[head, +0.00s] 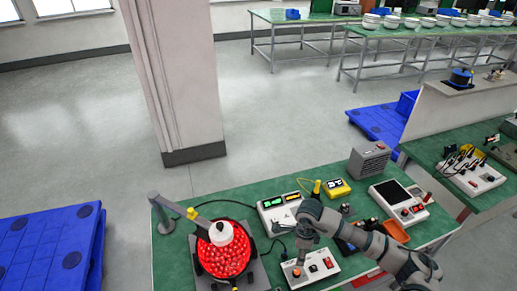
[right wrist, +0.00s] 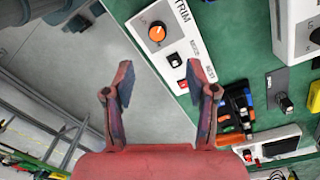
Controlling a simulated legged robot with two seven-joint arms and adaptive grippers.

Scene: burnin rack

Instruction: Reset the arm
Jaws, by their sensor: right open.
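My right arm (head: 375,245) reaches in from the lower right of the head view, over the green workbench (head: 215,187). In the right wrist view my right gripper (right wrist: 158,68) has its two red fingers spread apart, with nothing between them. Beside the right finger is a white control box marked TRIM (right wrist: 183,60), with an orange knob; the fingers appear apart from it. The box also shows in the head view (head: 322,270). My left gripper is not in view.
A round dish of red balls (head: 222,265) stands on the bench at left. Instruments, a yellow meter (head: 336,188) and a grey box (head: 369,160) crowd the bench. Blue pallets (head: 45,245) lie on the floor at left. A pillar (head: 180,80) rises behind; open floor surrounds it.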

